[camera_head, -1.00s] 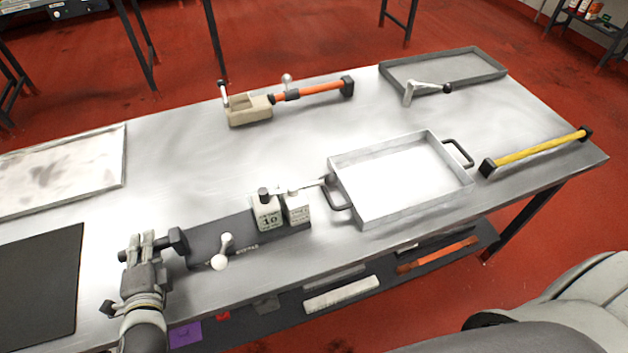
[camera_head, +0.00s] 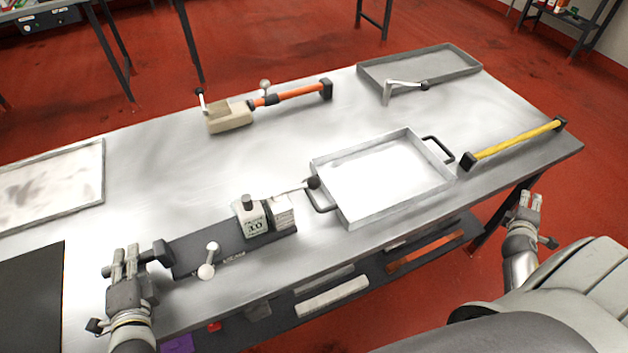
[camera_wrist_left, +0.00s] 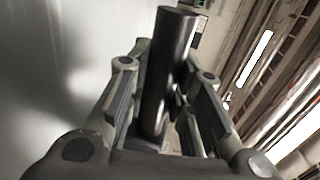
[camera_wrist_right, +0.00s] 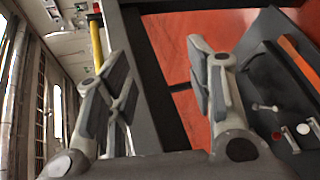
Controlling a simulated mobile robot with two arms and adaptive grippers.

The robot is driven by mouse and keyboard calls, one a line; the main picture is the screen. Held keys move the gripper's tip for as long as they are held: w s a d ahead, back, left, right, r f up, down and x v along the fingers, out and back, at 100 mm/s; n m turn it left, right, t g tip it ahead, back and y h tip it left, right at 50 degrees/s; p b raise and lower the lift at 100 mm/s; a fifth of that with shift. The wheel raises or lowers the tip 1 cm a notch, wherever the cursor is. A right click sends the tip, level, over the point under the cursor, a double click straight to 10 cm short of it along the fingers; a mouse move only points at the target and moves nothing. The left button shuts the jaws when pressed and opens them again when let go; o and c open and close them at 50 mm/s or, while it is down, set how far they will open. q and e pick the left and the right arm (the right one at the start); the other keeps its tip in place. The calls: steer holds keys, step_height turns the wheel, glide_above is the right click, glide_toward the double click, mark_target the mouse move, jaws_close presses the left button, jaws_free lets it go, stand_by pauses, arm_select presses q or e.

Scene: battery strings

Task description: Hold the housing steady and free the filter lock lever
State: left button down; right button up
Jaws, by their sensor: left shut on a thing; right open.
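The housing is a long dark base (camera_head: 205,254) near the front left of the table. It carries two pale blocks, one marked 10 (camera_head: 254,222) and a plainer one (camera_head: 281,212). A pale lever with a round white knob (camera_head: 207,271) stands on the base's front side. A thin rod with a dark ball (camera_head: 313,183) reaches from the blocks to the tray handle. Which lever is the filter lock, I cannot tell. My left gripper (camera_head: 125,256) is shut on the black handle (camera_wrist_left: 168,75) at the base's left end. My right gripper (camera_head: 529,200) is open and empty, beyond the table's front edge.
A white tray (camera_head: 342,213) with dark handles stands right of the housing. A yellow bar (camera_head: 515,144) lies at the right end. A beige block with an orange handle (camera_head: 298,91) and a grey tray (camera_head: 472,71) lie at the back.

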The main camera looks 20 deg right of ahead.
steer(key=w+r+n+t, duration=0.2)
steer(key=w+r+n, duration=0.1)
steer(key=r, duration=0.1)
steer(key=w+a+r+n+t, duration=0.1)
steer(key=w+r+n+t, duration=0.1)
steer(key=r, duration=0.3)
steer(key=w+a+r+n+t+y, duration=0.1)
steer(key=w+r+n+t, duration=0.1)
steer(key=w+r+n, duration=0.1)
steer(key=shift+w+a+r+n+t, duration=0.25)
steer(key=shift+w+r+n+t, duration=0.15)
steer(key=shift+w+r, duration=0.35)
steer(key=w+a+r+n+t+y, duration=0.35)
steer(key=w+a+n+y, duration=0.3)
steer(key=a, duration=0.25)
steer(key=n+g+y, duration=0.5)
steer(key=n+y, duration=1.4)
steer(key=n, duration=0.2)
glide_toward(314, 181)
steer(key=shift+s+d+f+t, duration=0.25)
steer(key=shift+s+d+f, duration=0.15)
steer(key=shift+d+f, duration=0.4)
steer(key=x, duration=1.2)
